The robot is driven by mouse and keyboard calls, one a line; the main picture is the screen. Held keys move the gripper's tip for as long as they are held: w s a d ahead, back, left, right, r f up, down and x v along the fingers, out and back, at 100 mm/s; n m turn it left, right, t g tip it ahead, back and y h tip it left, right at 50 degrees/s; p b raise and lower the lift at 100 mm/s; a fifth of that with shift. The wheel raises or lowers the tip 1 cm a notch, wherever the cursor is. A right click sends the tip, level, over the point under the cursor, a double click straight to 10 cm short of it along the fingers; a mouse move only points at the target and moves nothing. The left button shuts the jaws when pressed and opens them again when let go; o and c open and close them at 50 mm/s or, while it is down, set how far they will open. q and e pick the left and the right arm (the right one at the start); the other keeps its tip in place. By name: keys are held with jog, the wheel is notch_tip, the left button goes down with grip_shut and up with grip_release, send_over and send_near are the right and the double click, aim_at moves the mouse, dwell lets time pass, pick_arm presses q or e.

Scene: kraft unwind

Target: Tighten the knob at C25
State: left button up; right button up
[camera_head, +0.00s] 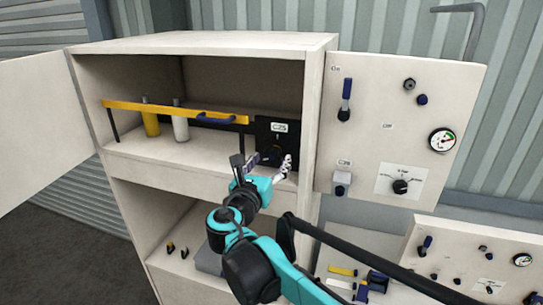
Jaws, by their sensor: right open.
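The C25 unit is a black plate (290,134) with a white C25 label (279,127), standing at the right end of the cabinet's upper shelf. A dark knob (273,151) shows on its lower part, partly hidden by my gripper. My right gripper (262,161) is open just in front of the lower part of the plate. I cannot tell whether its fingers touch the knob. My left gripper is not in view.
A yellow bar (170,111) spans the upper shelf, with a yellow cylinder (151,122) and a white cylinder (180,124) behind it. A panel (385,150) with switches, a gauge and a C26-like label stands to the right. An open door (40,130) stands left.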

jog(key=shift+w+d, duration=0.25)
jog(key=shift+w, duration=0.25)
jog(key=shift+c, duration=0.2)
jog(key=c, duration=1.1)
